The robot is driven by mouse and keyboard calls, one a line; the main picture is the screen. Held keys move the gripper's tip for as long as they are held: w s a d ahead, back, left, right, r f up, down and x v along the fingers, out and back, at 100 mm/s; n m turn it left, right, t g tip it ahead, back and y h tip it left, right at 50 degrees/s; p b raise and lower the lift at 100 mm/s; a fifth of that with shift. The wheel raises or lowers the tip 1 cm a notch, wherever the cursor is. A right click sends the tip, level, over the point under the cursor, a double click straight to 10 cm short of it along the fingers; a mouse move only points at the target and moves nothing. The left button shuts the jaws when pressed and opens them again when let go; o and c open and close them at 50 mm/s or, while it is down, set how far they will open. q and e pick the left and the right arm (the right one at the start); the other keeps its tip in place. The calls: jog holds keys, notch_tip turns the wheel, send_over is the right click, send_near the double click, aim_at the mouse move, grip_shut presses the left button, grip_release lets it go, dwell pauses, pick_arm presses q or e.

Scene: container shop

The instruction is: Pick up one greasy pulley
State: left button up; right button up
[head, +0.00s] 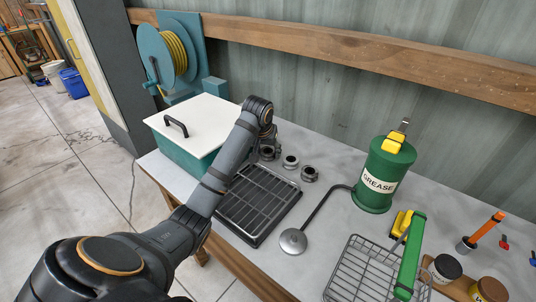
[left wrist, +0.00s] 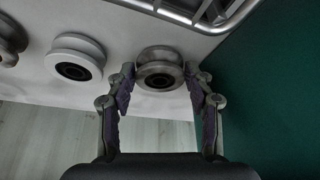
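Several grooved metal pulleys stand in a row on the table. In the left wrist view, a dull brownish-grey pulley (left wrist: 160,72) lies just ahead of and between the fingertips of my left gripper (left wrist: 160,80), which is open. I cannot tell whether the fingers touch it. A lighter, cleaner-looking pulley (left wrist: 77,60) is to its left, and another brownish one (left wrist: 9,45) is at the left edge. My right gripper is out of view.
A teal box (head: 183,150) with a white lid stands close beside the left gripper. A black rack tray (head: 262,206) lies in front of the pulleys. A lamp-like disc on a bent stem (head: 293,241), green grease can (head: 372,190) and wire basket (head: 356,270) stand to the right.

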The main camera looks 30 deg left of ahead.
aim_at(269, 148)
pick_arm(q)
jog(key=c, duration=0.4)
jog(key=shift+c, duration=0.3)
jog(key=shift+r, duration=0.3)
notch_tip(269, 148, up, 2)
jog(key=shift+w+r, duration=0.1)
jog(key=shift+r, duration=0.1)
jog(key=v, duration=0.2)
jog(key=s+v, duration=0.1)
jog(key=v, duration=0.1)
jog(key=shift+w+f, duration=0.1)
jog(key=shift+f, duration=0.15)
jog(key=s+d+r+p, duration=0.3)
jog(key=s+r+p, duration=0.2)
jog(key=s, duration=0.6)
jog(key=shift+s+r, duration=0.15)
jog(key=shift+r, duration=0.75)
